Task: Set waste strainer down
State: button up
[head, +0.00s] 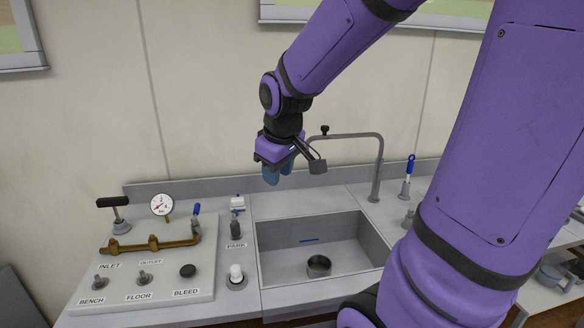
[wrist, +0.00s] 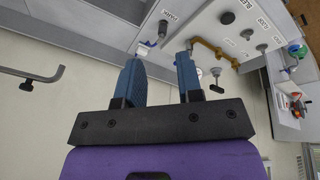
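A small round grey metal cup (head: 319,266), which looks like the waste strainer, sits upright on the floor of the sink (head: 345,240), near its front. My gripper (head: 278,174) is above the back left of the sink, well above and apart from the cup. In the wrist view, the two blue fingers of my gripper (wrist: 160,75) stand apart with nothing between them. The cup cannot be made out in the wrist view.
A blue strip (head: 309,240) lies in the sink behind the cup. A curved tap (head: 378,165) rises at the sink's back right. Left of the sink is a panel with brass pipework (head: 152,243), a gauge (head: 162,204) and knobs. A white-topped fitting (head: 236,273) stands beside the sink.

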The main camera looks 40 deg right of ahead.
jog(key=s+a+r+m+t, duration=0.1)
jog(key=s+a+r, duration=0.2)
jog(key=s, duration=0.3)
jog(key=s+a+r+m+y, duration=0.1)
jog(key=s+a+r, duration=0.3)
jog(key=s, duration=0.3)
jog(key=shift+a+r+t, duration=0.25)
jog(key=shift+a+t, duration=0.15)
jog(key=shift+a, duration=0.15)
jog(key=shift+s+d, duration=0.1)
